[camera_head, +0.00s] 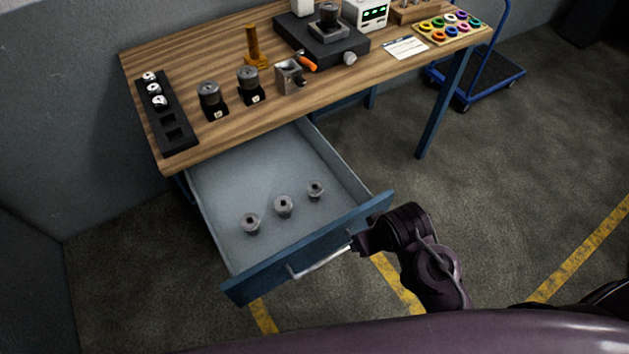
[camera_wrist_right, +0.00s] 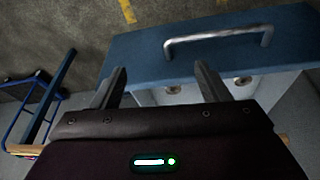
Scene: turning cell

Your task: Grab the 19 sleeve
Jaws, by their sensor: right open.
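Three grey flanged sleeves stand in a row in the open drawer: a left one (camera_head: 250,223), a middle one (camera_head: 284,206) and a right one (camera_head: 315,189). No size marks are readable, so I cannot tell which is the 19. My right gripper (camera_head: 357,242) is by the drawer front, near the right end of the handle. In the right wrist view the gripper (camera_wrist_right: 160,80) is open with nothing between its fingers. The handle (camera_wrist_right: 218,34) lies beyond the fingertips there; I see no contact. My left gripper is not in view.
The drawer (camera_head: 225,180) is pulled out below the wooden bench (camera_head: 190,60). On the bench are a black rack (camera_head: 178,139), two dark holders with grey parts (camera_head: 210,98), a small vise-like block (camera_head: 289,76) and coloured rings (camera_head: 450,25). A blue trolley (camera_head: 490,77) stands right.

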